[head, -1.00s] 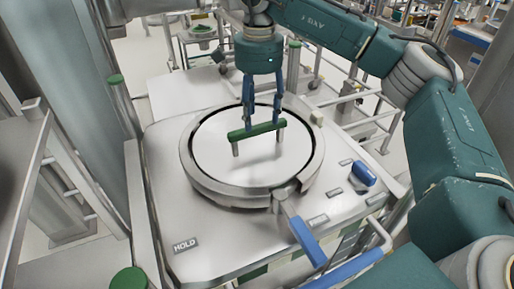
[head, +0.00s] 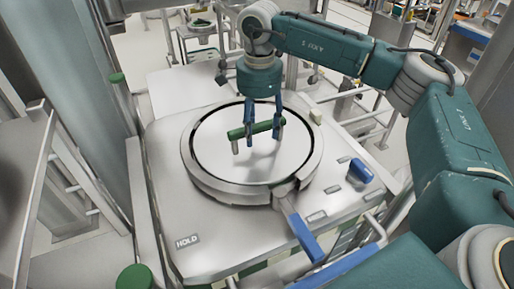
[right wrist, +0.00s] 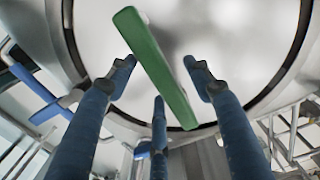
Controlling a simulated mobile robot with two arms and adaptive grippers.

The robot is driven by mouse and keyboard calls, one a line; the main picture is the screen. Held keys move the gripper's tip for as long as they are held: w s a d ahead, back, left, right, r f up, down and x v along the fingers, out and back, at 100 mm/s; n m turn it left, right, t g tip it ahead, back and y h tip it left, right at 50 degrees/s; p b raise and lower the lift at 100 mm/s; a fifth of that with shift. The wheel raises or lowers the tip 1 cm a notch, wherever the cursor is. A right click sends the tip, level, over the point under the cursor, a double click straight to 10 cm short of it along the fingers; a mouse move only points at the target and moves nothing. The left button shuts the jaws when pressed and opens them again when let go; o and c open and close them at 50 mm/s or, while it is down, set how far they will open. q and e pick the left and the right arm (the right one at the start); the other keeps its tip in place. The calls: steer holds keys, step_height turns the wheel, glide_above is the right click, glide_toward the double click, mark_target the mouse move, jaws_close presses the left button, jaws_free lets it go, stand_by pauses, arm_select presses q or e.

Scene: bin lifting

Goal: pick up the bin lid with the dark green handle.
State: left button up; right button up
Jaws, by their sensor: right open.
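The bin lid (head: 215,160) is a round, pale metal disc in a ring on top of the bin, and it lies flat. Its dark green bar handle (head: 243,131) stands on short posts above the lid. My right gripper (head: 263,137) points down over the lid with its blue fingers apart at the handle. In the right wrist view, the green handle (right wrist: 155,65) runs diagonally between the open fingers (right wrist: 160,75), with a visible gap on each side. The lid (right wrist: 235,40) is behind it. My left gripper is out of view.
A metal clamp with a blue lever (head: 305,240) sits at the ring's front right. A blue knob (head: 360,171) is on the right of the bin top. A green-capped post (head: 133,278) stands at the front left, and a metal rail runs along the left.

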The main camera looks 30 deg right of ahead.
steer(key=shift+f, duration=0.1)
steer(key=shift+c, duration=0.5)
jaws_close()
steer(key=shift+w+r, duration=0.15)
steer(key=shift+r, duration=0.05)
steer(key=shift+r, duration=0.1)
steer(key=shift+r+p, duration=0.25)
steer(key=shift+p, duration=0.1)
steer(key=shift+w+r+b, duration=0.1)
steer(key=shift+r+b, duration=0.2)
steer(key=shift+b, duration=0.05)
step_height(320, 180, up, 9)
steer(key=shift+a+r+b, duration=0.1)
steer(key=shift+b, duration=0.9)
step_height(320, 180, up, 10)
steer(key=p, duration=0.2)
